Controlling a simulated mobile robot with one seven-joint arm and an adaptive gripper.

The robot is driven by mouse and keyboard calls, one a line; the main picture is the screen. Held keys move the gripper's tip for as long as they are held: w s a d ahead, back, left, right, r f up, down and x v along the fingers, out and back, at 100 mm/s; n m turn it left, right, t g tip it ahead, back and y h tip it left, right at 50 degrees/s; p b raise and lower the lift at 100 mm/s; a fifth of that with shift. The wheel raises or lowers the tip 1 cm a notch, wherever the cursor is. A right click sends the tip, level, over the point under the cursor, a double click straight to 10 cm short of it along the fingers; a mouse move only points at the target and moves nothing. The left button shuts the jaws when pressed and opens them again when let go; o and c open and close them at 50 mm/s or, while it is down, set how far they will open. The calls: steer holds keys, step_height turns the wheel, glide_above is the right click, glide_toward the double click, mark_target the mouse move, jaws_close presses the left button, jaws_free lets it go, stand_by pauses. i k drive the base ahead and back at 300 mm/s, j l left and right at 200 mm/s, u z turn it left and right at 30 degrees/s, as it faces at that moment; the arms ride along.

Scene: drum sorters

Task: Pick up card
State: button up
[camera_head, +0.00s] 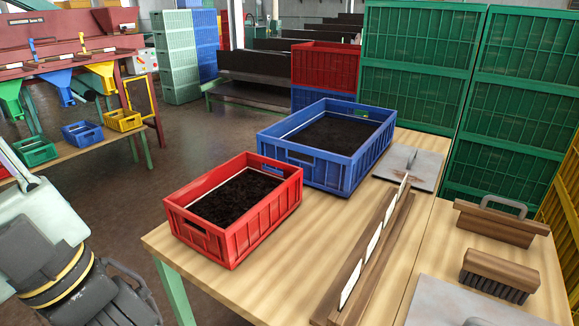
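Several thin white cards (350,283) stand on edge in a row in a long wooden holder (378,262) on the table. The row runs from the front edge toward the back, to the right of the red crate. My gripper (132,292) is at the lower left, off the left side of the table and well apart from the cards. It is dark and partly cut by the frame's bottom edge. Its fingers are seen from an angle that does not show their gap. I see no card at it.
A red crate (268,222) and a blue crate (342,176), both with dark contents, stand left of the holder. A grey plate (425,165) lies behind it. A brush (500,273) and a wooden float (500,222) lie right. Bare tabletop (285,275) lies between red crate and holder.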

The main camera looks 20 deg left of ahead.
mark_target(390, 212)
steer(key=l+u, duration=0.15)
steer(key=l, duration=0.3)
steer(key=k+l+u, duration=0.15)
steer(key=l, duration=0.25)
steer(key=l+u, duration=0.15)
steer(key=l, duration=0.3)
steer(key=k+l+u, duration=0.15)
steer(key=l, duration=0.25)
steer(key=k+l+u, duration=0.15)
steer(key=l, duration=0.25)
steer(key=k+l+u, duration=0.15)
steer(key=l, duration=0.2)
